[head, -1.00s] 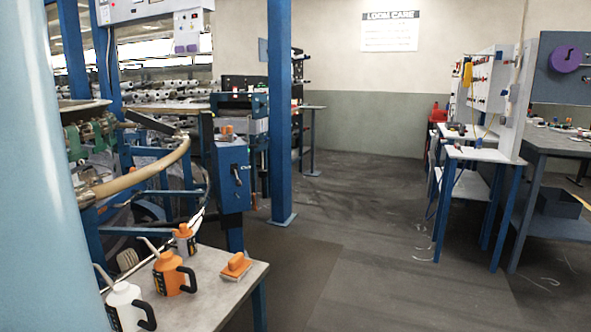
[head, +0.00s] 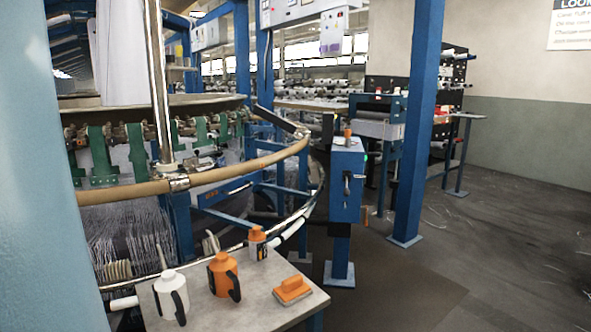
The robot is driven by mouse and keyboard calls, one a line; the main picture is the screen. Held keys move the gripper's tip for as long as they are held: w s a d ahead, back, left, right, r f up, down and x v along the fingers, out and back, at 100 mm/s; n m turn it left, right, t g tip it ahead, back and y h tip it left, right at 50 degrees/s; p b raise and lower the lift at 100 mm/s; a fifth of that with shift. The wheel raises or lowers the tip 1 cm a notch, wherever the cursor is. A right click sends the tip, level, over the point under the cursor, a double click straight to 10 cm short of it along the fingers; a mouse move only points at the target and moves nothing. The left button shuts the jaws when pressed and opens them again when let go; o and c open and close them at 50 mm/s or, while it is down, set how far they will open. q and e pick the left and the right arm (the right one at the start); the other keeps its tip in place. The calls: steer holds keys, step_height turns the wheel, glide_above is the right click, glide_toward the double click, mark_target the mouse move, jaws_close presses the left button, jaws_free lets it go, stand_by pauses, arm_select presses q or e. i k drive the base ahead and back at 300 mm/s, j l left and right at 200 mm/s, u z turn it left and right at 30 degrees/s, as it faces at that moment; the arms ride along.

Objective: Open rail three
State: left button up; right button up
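The circular loom (head: 160,112) stands at the left, with green straps and white threads hanging below its upper ring. A curved tan rail (head: 240,170) runs around its front, with a metal joint by an upright pole. No number shows on the rail, so I cannot tell which section is rail three. A lower shiny curved rail (head: 312,195) runs below it at the right. Neither of my grippers is in view.
A blue control post (head: 346,185) and blue column (head: 418,130) stand right. Floor at right is clear.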

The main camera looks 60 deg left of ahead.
mark_target(201, 179)
steer(key=i+u, duration=0.2)
steer(key=u, duration=0.2)
steer(key=i+u, duration=0.15)
steer(key=u, duration=0.3)
steer(key=i+l+u, duration=0.1)
steer(key=u, duration=0.3)
steer(key=i+l+u, duration=0.15)
steer(key=u, duration=0.3)
steer(key=i+l+u, duration=0.2)
steer(key=u, duration=0.2)
steer(key=i+l+u, duration=0.1)
steer(key=l+u, duration=0.15)
steer(key=u, duration=0.2)
